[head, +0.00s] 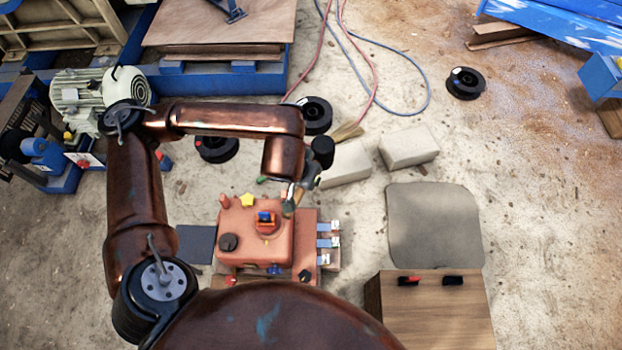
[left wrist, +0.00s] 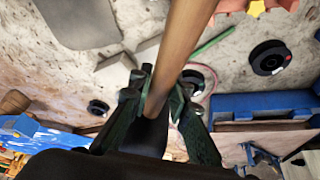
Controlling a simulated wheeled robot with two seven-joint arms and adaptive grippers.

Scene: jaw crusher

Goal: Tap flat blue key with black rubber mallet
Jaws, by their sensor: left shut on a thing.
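My left gripper (head: 293,198) is above the back right part of an orange box. In the left wrist view its fingers (left wrist: 160,95) are shut around a brown wooden handle (left wrist: 185,45) that runs out of the top of that picture. A black cylinder (head: 321,152) shows beside the gripper in the head view; I cannot tell whether it is the mallet's head. Flat blue keys (head: 328,242) with white tags stick out from the orange box's right side, below and right of the gripper, apart from it. My right gripper is not in view.
The orange box (head: 250,250) carries a yellow star, knobs and a blue-topped piece. Pale blocks (head: 409,146) and black wheels (head: 465,83) lie behind on the floor. A grey mat (head: 434,225) and a wooden box (head: 435,310) are at right.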

